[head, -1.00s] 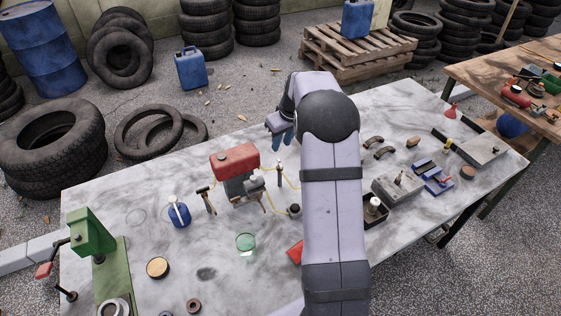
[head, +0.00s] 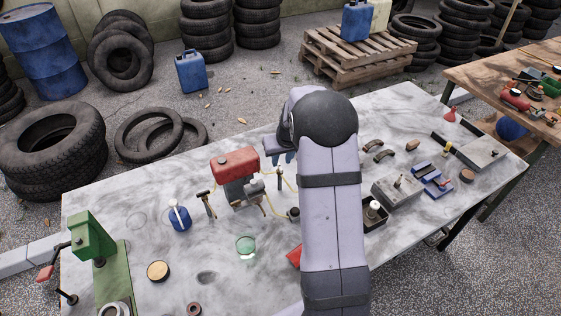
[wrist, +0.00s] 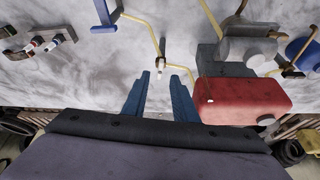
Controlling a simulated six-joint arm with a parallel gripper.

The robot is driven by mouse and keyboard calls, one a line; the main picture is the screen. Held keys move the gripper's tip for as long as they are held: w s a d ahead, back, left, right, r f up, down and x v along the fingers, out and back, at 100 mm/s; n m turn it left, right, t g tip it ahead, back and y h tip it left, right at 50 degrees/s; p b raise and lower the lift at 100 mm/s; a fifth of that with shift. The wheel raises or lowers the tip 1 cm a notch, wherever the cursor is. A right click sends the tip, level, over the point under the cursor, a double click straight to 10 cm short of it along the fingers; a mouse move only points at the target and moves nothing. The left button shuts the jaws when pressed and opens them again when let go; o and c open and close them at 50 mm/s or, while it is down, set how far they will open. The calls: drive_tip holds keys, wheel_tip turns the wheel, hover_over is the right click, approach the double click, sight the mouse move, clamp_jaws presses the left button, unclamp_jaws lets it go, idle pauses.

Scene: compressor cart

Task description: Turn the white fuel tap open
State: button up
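The white fuel tap (wrist: 160,66) is a small pale piece on the yellow fuel line in the wrist view. In the head view the tap (head: 279,172) stands right of the red-tanked engine. My gripper (wrist: 161,76) has its two blue fingers apart, with nothing between them. The tap shows just beyond and between the fingertips; I cannot tell any contact. In the head view my gripper (head: 280,158) is just above the tap, partly hidden by my arm.
The red fuel tank (wrist: 245,99) is close beside the right finger in the wrist view. The yellow line (wrist: 153,36) runs past the tap. A black-handled post (head: 208,203) and a blue can (head: 180,217) stand left of the engine. My arm hides part of the marble-look table (head: 120,185).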

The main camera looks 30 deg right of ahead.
sight(280, 166)
drive_tip(key=shift+p+x, duration=0.55)
drive_tip(key=shift+x, duration=1.35)
clamp_jaws()
